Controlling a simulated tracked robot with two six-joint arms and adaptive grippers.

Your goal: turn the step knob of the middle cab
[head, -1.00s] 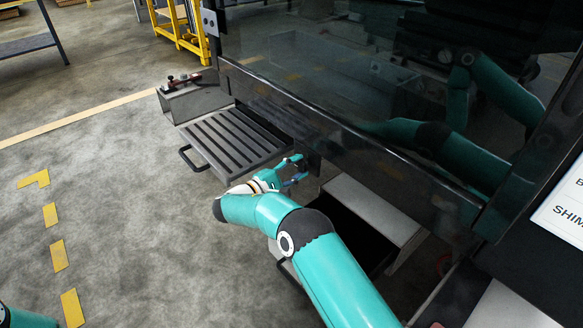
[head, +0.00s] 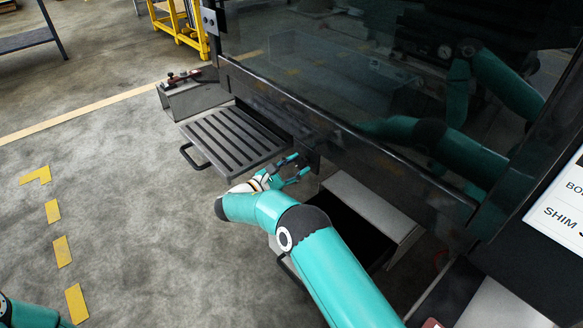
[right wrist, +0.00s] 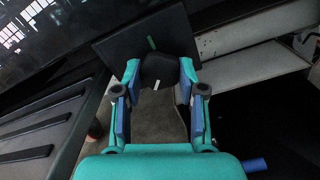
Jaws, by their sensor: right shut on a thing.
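The step knob (right wrist: 158,68) is a black round knob on a dark square plate (right wrist: 182,36) in the right wrist view. A short green mark is on the plate above the knob, and a short white mark shows at the knob's lower edge. My right gripper (right wrist: 160,76) is shut on the knob, one finger on each side. In the head view my right gripper (head: 292,172) is at the cab's lower edge, where the knob is hard to make out. Only a teal part of my left arm shows at the lower left, and its gripper is out of view.
A slatted grey step (head: 232,140) with a black handle sticks out left of my right gripper. A grey open box-like step (head: 375,205) is to its right. The dark glossy cab panel (head: 350,150) rises behind. Open concrete floor with yellow tape lies left.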

